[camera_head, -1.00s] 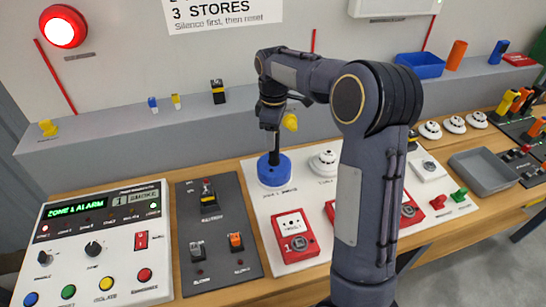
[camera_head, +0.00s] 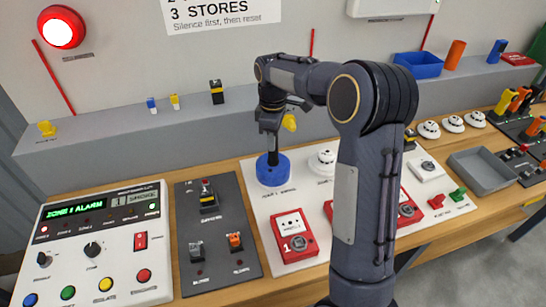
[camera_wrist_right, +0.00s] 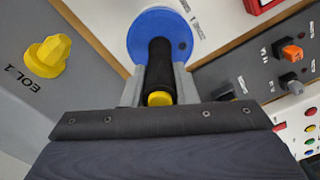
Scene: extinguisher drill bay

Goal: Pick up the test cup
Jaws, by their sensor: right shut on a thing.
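The test cup (camera_head: 273,170) is a blue round cup with a black upright handle. It is at the back left corner of the white board, over the zone 1 spot. My right gripper (camera_head: 271,132) points down above it and is shut on the black handle. In the right wrist view the grey fingers (camera_wrist_right: 158,85) lie on both sides of the handle, with its yellow end towards the camera and the blue cup (camera_wrist_right: 140,27) beyond. Whether the cup touches the board, and what is under it, I cannot tell. My left gripper is not in view.
A white smoke detector (camera_head: 322,161) stands just right of the cup. A red call point (camera_head: 294,236) is in front. A dark switch panel (camera_head: 212,240) lies to the left. A yellow EOL 1 knob (camera_wrist_right: 48,55) sits on the grey ledge (camera_head: 110,130) behind.

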